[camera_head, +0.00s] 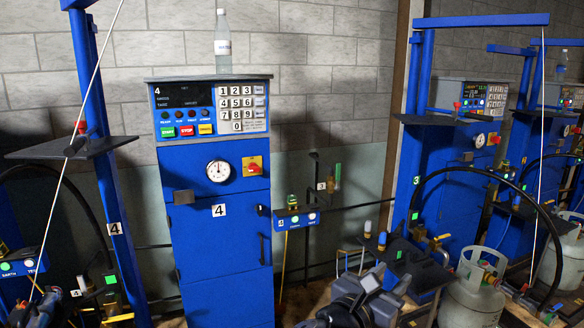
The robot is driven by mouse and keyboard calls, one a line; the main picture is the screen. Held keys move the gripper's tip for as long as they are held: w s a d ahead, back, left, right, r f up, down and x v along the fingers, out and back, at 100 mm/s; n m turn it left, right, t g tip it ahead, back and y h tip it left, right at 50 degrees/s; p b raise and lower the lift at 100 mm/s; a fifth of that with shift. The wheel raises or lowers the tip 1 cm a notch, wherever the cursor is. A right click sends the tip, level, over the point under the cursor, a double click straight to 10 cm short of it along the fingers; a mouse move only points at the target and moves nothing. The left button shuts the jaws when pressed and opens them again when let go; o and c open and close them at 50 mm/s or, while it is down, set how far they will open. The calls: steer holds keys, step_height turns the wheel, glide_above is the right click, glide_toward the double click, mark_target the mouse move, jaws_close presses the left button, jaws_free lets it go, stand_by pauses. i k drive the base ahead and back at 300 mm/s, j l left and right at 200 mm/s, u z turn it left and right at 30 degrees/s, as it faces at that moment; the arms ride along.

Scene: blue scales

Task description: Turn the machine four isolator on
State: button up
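The machine four isolator (252,166) is a small red knob on a yellow plate, at the upper right of the blue cabinet's front, right of the round dial. The knob's exact angle is too small to tell. The machine four cabinet (222,245) is tall and blue, with a white "4" label. Its display (183,96) is dark, with a keypad to the right. My gripper (362,300), dark grey, shows at the bottom centre, well below and right of the isolator and apart from it. Its fingers cannot be made out clearly.
A clear bottle (222,45) stands on top of the cabinet. A grey gas cylinder (472,298) and machine three's blue cabinet (436,180) stand to the right. A blue post (108,170) with a dark shelf (70,148) and cable stands left. The isolator's front looks unobstructed.

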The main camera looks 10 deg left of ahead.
mark_target(253, 167)
steer(key=i+l+z, duration=0.2)
steer(key=i, duration=0.3)
steer(key=i+l+z, duration=0.2)
steer(key=i, duration=0.3)
steer(key=i+u, duration=0.55)
steer(key=u, duration=0.25)
steer(key=i+l+u, duration=0.2)
steer(key=u, duration=0.15)
steer(key=i+u, duration=0.35)
steer(key=u, duration=0.15)
steer(key=i+l+u, duration=0.2)
steer(key=u, duration=0.25)
steer(key=i+l+u, duration=0.3)
steer(key=u, duration=0.2)
steer(key=i, duration=0.1)
